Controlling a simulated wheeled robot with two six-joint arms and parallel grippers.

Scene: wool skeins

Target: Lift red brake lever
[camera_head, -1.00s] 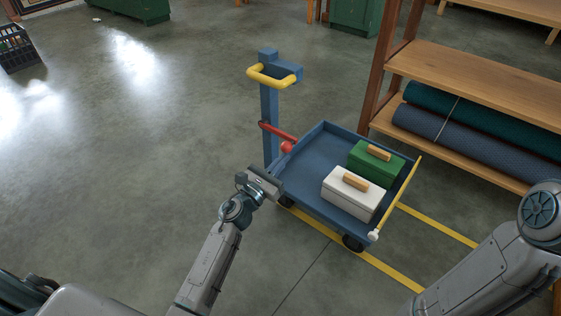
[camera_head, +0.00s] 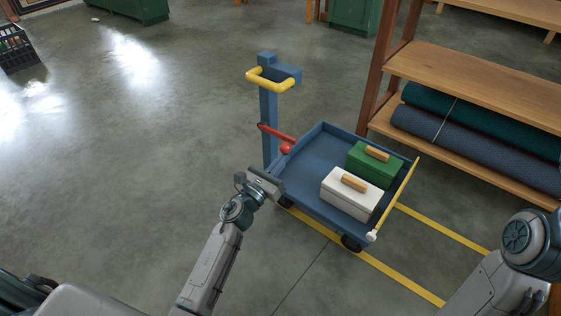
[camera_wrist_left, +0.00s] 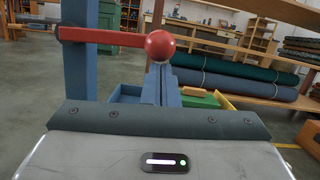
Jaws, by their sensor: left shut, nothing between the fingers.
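The red brake lever (camera_head: 276,138) is on the blue cart's post (camera_head: 269,110), with a round red knob at its right end. In the left wrist view the lever (camera_wrist_left: 105,36) lies nearly level, and its knob (camera_wrist_left: 160,45) is ahead of the gripper. My left gripper (camera_head: 272,183) is shut and empty, just below the knob in the head view and beside the cart's near left corner. I cannot tell whether it touches the lever. My right arm shows at the right edge; its gripper is out of view.
The blue cart (camera_head: 318,150) carries a green box (camera_head: 372,163) and a white box (camera_head: 350,195). A yellow handle (camera_head: 270,84) tops the post. A wooden shelf (camera_head: 480,82) with rolled mats stands to the right. Floor at left is open.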

